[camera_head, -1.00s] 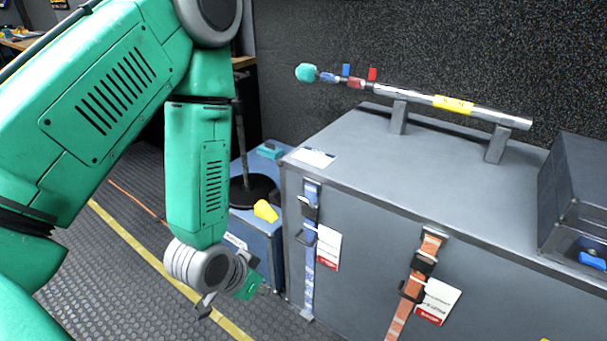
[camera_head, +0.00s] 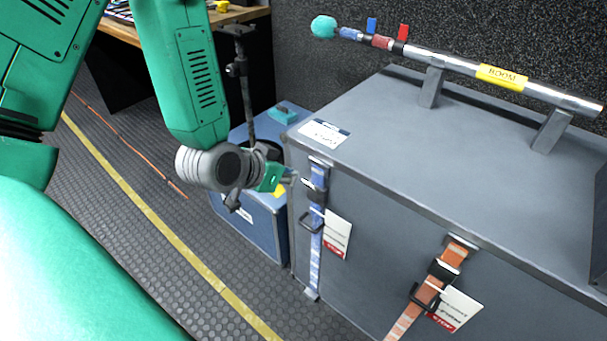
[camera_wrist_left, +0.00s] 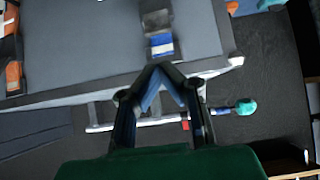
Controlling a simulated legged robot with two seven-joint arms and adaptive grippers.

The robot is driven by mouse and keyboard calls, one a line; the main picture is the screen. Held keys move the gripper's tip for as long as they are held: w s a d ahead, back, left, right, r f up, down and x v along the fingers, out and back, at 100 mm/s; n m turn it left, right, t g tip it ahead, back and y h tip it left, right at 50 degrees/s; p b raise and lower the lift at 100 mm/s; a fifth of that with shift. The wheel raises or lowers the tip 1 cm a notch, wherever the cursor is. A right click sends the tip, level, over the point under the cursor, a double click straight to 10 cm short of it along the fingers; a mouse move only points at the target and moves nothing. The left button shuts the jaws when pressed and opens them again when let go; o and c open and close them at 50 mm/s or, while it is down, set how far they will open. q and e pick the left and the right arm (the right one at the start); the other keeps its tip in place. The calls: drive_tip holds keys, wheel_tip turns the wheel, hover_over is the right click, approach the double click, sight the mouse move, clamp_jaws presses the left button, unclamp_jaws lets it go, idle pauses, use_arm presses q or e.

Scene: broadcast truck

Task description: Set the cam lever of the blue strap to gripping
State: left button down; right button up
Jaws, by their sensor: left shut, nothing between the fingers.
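The blue strap (camera_head: 316,262) runs down the front of the grey case, near its left corner. Its dark cam buckle (camera_head: 314,190) sits near the top, and a black lever loop (camera_head: 309,223) stands out below it. My left gripper (camera_head: 291,180) is shut and empty, just left of the buckle and apparently short of it. In the left wrist view the closed fingertips (camera_wrist_left: 158,68) point at the strap's upper part (camera_wrist_left: 161,44), with a small gap. The lever's exact angle is hard to tell. My right gripper is not in view.
An orange strap (camera_head: 405,322) with its own buckle is to the right. White-and-red tags hang beside both straps. A boom pole (camera_head: 450,67) rests on the case top. A blue box (camera_head: 262,225) and a dark stand (camera_head: 240,85) are left of the case, behind my wrist.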

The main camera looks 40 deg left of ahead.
sight(307, 183)
use_arm(q)
drive_tip(key=b+x, duration=0.2)
drive_tip(key=x, duration=0.6)
drive_tip(key=shift+w+a+f, duration=0.1)
drive_tip(key=shift+a+f, duration=0.05)
drive_tip(key=shift+f, duration=0.15)
drive_tip(key=shift+w+f, duration=0.3)
drive_tip(key=shift+w, duration=0.2)
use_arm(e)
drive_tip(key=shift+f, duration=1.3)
use_arm(q)
drive_tip(key=shift+b, duration=0.3)
